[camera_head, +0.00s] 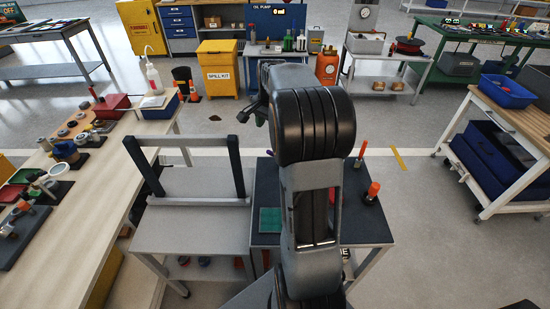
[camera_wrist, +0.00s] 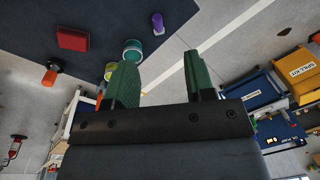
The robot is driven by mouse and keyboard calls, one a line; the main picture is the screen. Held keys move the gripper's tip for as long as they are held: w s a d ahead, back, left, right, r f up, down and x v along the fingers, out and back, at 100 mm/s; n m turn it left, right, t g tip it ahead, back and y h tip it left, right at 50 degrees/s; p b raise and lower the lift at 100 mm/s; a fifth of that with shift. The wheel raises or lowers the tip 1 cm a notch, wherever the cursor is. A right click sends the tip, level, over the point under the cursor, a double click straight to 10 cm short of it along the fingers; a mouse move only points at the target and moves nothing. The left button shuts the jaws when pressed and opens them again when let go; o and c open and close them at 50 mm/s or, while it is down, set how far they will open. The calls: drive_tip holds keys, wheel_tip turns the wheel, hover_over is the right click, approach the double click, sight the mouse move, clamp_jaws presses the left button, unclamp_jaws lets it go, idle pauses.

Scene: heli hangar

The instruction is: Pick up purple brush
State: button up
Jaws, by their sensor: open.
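A small upright purple object (camera_wrist: 158,22), which looks like the purple brush, stands near the edge of a dark tabletop (camera_wrist: 120,15) at the top of the wrist view. Its fine shape is too small to tell. My gripper (camera_wrist: 158,60) has its two green fingers apart with nothing between them. The purple object lies beyond the fingertips, apart from them.
Near the purple object are a teal-and-white round item (camera_wrist: 132,51), a yellow-green round item (camera_wrist: 110,70), a red block (camera_wrist: 72,39) and an orange-topped item (camera_wrist: 49,76). A long workbench (camera_head: 112,185) with tools stands left. Open floor (camera_head: 430,215) lies right.

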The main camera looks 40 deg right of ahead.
drive_tip(key=shift+m, duration=0.8)
drive_tip(key=d+f, duration=0.1)
drive_tip(key=f, duration=0.2)
drive_tip(key=w+d+f, duration=0.1)
drive_tip(key=f, duration=0.2)
drive_tip(key=d+f, duration=0.1)
drive_tip(key=f, duration=0.2)
drive_tip(key=shift+w+d, duration=0.15)
drive_tip(key=shift+w, duration=0.1)
drive_tip(key=shift+w+f+p, duration=0.15)
drive_tip(key=shift+f+p, duration=0.15)
drive_tip(key=shift+f, duration=1.4)
drive_tip(key=shift+w+f+p, duration=0.1)
drive_tip(key=shift+f+p, duration=0.2)
drive_tip(key=shift+f, duration=1.35)
clamp_jaws()
